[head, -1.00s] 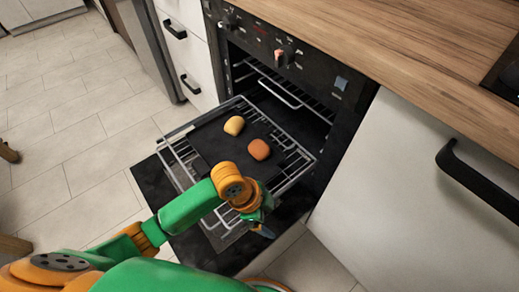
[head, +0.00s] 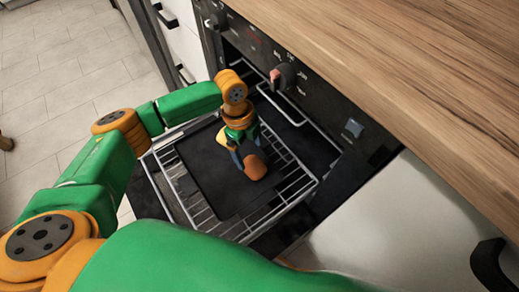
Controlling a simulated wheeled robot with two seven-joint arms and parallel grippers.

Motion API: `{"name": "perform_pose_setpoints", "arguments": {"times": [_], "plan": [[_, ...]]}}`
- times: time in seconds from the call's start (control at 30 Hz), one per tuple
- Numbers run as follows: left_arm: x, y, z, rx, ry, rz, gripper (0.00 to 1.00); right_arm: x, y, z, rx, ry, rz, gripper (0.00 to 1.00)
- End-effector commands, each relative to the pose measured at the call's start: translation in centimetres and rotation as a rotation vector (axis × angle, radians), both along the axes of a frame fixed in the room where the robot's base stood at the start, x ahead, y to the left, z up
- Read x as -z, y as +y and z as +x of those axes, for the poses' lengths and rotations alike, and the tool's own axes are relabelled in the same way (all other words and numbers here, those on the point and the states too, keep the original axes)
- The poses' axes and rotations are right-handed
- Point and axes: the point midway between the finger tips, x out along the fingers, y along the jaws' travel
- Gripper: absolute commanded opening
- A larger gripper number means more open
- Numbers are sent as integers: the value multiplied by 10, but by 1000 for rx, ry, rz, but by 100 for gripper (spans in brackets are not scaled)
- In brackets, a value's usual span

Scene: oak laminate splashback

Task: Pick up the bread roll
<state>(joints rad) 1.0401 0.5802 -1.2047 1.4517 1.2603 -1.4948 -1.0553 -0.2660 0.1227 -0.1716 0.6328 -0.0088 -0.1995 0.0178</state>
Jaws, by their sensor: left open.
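A brown-orange roll (head: 256,170) lies on the dark baking tray (head: 208,180), which rests on the pulled-out oven rack. A yellow roll (head: 222,136) lies behind it on the tray, mostly hidden by my left gripper (head: 246,151). My left gripper points down over the tray with its fingers open. The fingertips are right at the far side of the brown-orange roll; I cannot tell whether they touch it. My right gripper is not in view.
The wire rack (head: 292,178) sticks out of the open oven. The oven front with its knobs (head: 283,77) and the wooden countertop (head: 400,70) stand close on the right.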

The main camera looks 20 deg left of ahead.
Motion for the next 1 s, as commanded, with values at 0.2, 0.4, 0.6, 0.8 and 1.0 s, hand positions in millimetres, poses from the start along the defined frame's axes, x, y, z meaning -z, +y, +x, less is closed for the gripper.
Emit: {"name": "perform_pose_setpoints", "arguments": {"times": [0.2,0.4,0.6,0.8,1.0], "plan": [[44,-8,0,0,3,1,95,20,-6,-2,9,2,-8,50],[66,-12,-1,0,2,1,95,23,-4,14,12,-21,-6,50],[65,-12,-1,0,2,1,92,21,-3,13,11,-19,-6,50],[65,-13,-1,0,2,1,38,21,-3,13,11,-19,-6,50],[65,-13,-1,0,2,1,24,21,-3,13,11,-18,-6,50]]}}
